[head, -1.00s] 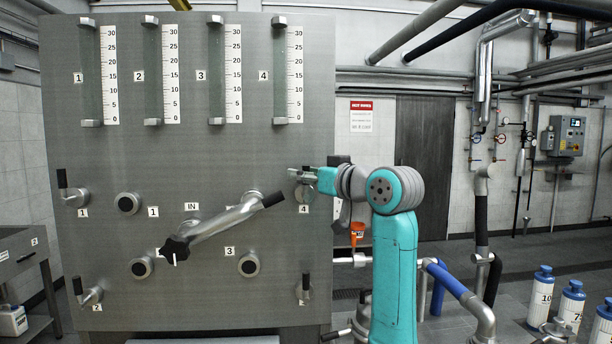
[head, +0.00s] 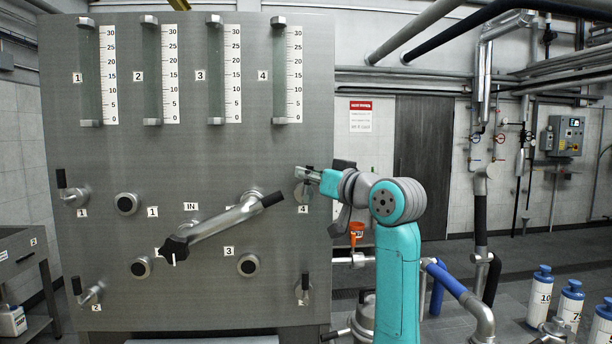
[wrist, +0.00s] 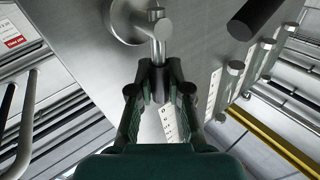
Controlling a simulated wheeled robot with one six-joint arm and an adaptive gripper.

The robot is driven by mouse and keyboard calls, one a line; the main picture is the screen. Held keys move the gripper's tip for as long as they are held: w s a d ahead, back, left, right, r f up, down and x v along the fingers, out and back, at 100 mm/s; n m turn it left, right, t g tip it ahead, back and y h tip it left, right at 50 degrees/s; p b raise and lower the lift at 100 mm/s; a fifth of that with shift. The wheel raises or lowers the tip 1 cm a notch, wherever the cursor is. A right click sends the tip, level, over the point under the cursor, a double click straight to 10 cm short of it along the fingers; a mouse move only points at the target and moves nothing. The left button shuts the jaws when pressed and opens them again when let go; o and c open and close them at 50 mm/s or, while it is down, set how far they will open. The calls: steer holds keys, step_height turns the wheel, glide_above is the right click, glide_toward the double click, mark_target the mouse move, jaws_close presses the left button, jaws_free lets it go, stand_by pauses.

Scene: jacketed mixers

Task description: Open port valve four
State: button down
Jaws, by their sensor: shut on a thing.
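Port valve four (head: 302,194) is at the right side of the grey panel (head: 215,155), just above its label 4. My gripper (head: 309,173) is at this valve, reaching in from the right. In the wrist view, my gripper (wrist: 159,88) is shut on the dark handle (wrist: 159,72) of the valve. The valve's metal stem (wrist: 159,30) runs up from the handle to a round base (wrist: 124,22) on the panel. The fingers hide much of the handle, and in the head view its angle is hard to tell.
A swing pipe (head: 225,222) with a black grip stands out from the panel left of my gripper. Valves one (head: 70,188), two (head: 88,292) and three (head: 303,289) sit near the panel's edges.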

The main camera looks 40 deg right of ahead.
steer(key=s+d+f+m+h, duration=0.1)
steer(key=f+m+h, duration=0.1)
steer(key=m+h, duration=0.4)
steer(key=s+d+f+m+t+h, duration=0.1)
steer(key=m+h, duration=0.6)
steer(key=m, duration=1)
steer(key=shift+s+d+f+t, duration=0.2)
steer(key=shift+d+f+t, duration=0.1)
steer(key=shift+d+f, duration=0.65)
steer(key=shift+a+f+m+h, duration=0.15)
steer(key=shift+m+h, duration=0.15)
steer(key=shift+h, duration=0.1)
steer(key=c, duration=1.1)
jaws_free()
steer(key=shift+s, duration=0.1)
steer(key=v, duration=1.1)
steer(key=shift+s+a+f, duration=0.2)
steer(key=shift+s+a, duration=0.05)
steer(key=shift+s, duration=0.05)
